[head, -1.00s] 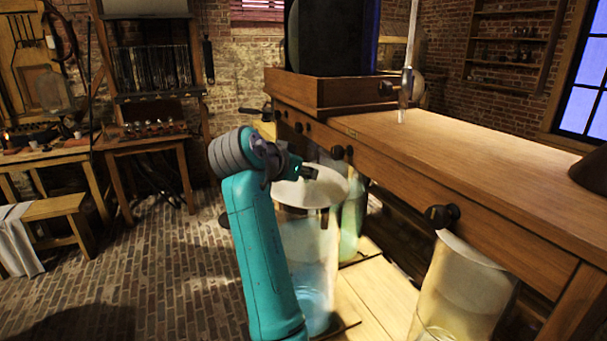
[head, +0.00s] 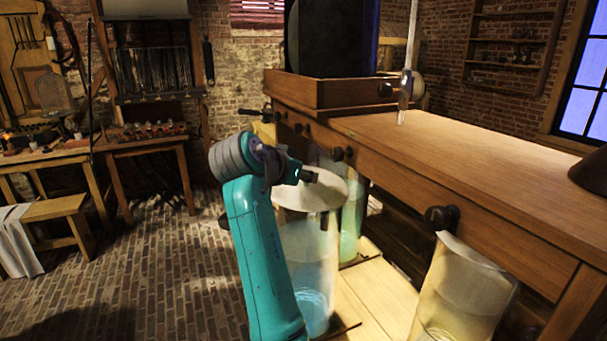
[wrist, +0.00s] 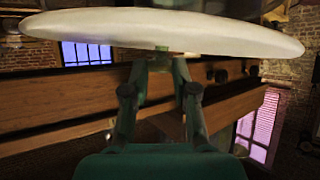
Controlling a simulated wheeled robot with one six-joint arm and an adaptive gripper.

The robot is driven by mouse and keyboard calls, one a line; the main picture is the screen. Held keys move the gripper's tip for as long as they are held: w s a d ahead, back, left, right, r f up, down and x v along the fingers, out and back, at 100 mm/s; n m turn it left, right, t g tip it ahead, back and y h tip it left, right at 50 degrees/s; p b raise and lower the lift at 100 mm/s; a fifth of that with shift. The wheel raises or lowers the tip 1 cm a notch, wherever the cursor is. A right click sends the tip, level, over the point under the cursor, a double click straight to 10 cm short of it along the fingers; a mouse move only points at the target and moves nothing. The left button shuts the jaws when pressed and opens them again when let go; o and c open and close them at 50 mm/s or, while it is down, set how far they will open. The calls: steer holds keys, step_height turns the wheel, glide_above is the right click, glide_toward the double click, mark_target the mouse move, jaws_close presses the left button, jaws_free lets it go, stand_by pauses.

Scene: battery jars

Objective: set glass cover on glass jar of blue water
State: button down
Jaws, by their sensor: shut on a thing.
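The glass cover (head: 325,193) is a pale round disc. It appears directly over the mouth of the glass jar of blue water (head: 312,262), and I cannot tell whether it touches the rim. The jar stands upright with blue water low inside it. My gripper (head: 306,175) is above the cover, shut on its knob. In the wrist view the cover (wrist: 165,30) spans the top of the picture, and my gripper (wrist: 161,62) has its fingers closed at the small knob. The jar is hidden in the wrist view.
A jar with greenish liquid (head: 351,220) stands close behind, and a yellowish jar (head: 462,290) stands at the front right. A wooden bench (head: 480,155) with dark knobs runs close on the right. The brick floor (head: 140,255) on the left is largely clear.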

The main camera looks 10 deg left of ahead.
steer(key=shift+f, duration=0.5)
steer(key=shift+r, duration=0.85)
steer(key=shift+f, duration=0.8)
stand_by(1.0)
steer(key=c, duration=1.2)
jaws_free()
steer(key=shift+s, duration=0.1)
steer(key=v, duration=1.1)
